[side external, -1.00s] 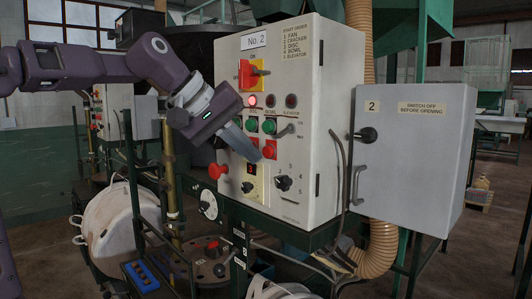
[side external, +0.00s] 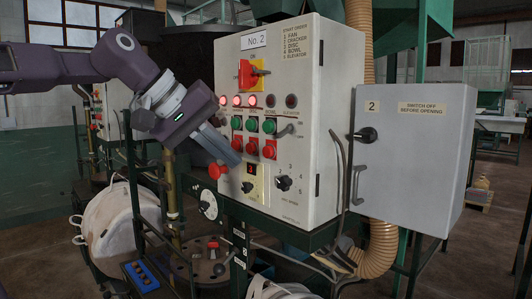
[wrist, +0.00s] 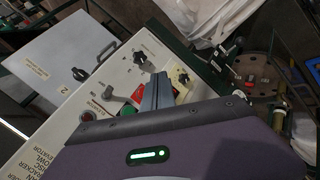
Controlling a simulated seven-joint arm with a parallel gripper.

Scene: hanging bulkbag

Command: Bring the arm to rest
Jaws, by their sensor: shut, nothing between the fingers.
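My gripper (side external: 236,160) is shut and empty, angled down to the right in front of the panel's lower left. In the side view its tips overlap the area beside the red push buttons (side external: 270,150); I cannot tell the exact gap to the panel. In the wrist view the closed fingers (wrist: 160,84) point toward the panel face, near a red button and the dial. The white control panel (side external: 296,205) marked No. 2 has a red rotary switch (side external: 255,73), red lamps (side external: 253,101), green buttons (side external: 270,126) and a black dial (side external: 283,183). Three lamps on the left glow.
A red mushroom button (side external: 217,171) sticks out at the panel's lower left. The grey cabinet door (side external: 420,160) stands at the right. A white bulk bag (side external: 118,225) hangs below my arm. Open space lies above the forearm, at the upper left.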

